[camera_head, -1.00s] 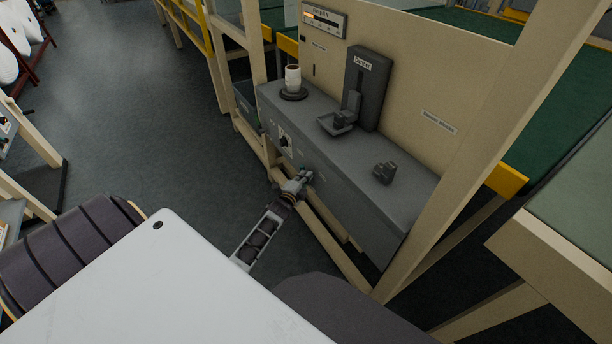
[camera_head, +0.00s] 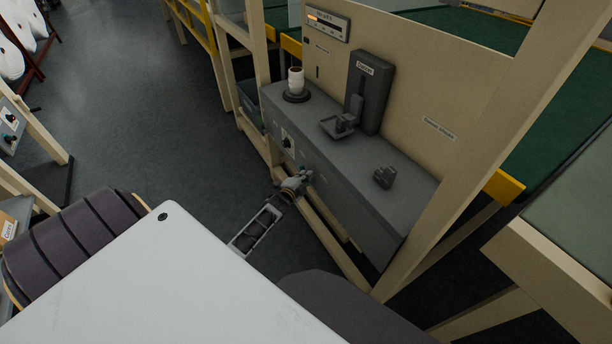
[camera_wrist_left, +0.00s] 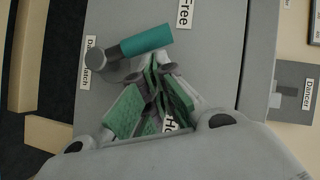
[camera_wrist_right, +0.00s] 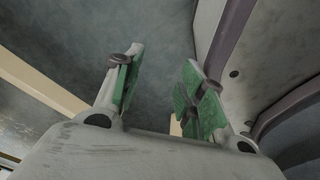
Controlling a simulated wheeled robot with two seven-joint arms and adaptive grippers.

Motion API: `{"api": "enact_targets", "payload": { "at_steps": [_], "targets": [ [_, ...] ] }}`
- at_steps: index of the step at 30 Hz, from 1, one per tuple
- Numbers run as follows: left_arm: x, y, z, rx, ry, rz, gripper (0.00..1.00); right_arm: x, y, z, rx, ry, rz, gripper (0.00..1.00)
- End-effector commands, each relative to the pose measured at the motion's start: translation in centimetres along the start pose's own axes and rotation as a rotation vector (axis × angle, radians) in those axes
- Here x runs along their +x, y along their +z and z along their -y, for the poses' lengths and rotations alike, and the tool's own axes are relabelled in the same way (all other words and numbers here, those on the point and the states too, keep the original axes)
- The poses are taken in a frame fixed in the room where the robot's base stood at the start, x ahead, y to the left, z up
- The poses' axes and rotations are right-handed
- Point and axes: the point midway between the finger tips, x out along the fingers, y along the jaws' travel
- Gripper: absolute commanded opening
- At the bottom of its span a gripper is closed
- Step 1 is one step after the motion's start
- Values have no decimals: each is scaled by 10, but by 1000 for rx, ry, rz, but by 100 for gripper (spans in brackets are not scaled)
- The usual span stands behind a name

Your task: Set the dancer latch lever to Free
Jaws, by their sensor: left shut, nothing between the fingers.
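The dancer latch lever has a teal handle (camera_wrist_left: 147,40) on a grey round hub (camera_wrist_left: 112,66) on the cabinet's front panel. In the left wrist view the handle points right and slightly up from the hub, close to the "Free" label (camera_wrist_left: 185,12). A second label (camera_wrist_left: 168,127), partly hidden by my fingers, seems to begin "Ho". My left gripper (camera_wrist_left: 162,70) is shut and empty, its tips just beside the handle; I cannot tell whether they touch. In the head view the left gripper (camera_head: 302,181) is at the panel. My right gripper (camera_wrist_right: 158,78) is open and empty.
The grey cabinet (camera_head: 345,185) carries a white spool (camera_head: 295,80), the Dancer unit (camera_head: 368,90) and a small dark block (camera_head: 384,177). A dark knob (camera_head: 287,142) is on its front. A beige frame post (camera_head: 470,150) stands to the right. Floor at left is open.

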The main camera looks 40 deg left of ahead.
Motion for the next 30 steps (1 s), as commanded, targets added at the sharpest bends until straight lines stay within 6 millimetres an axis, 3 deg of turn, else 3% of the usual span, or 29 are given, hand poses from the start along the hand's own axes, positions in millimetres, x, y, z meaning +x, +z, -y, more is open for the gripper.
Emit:
{"api": "enact_targets", "payload": {
  "at_steps": [6,30],
  "targets": [
    [2,3,5,-42,29,-1,0,-2,17,-4,-4,4,16,40],
    [14,22,13,-89,59,0,0,-5,55,-19,-13,18,52,40]
  ]
}}
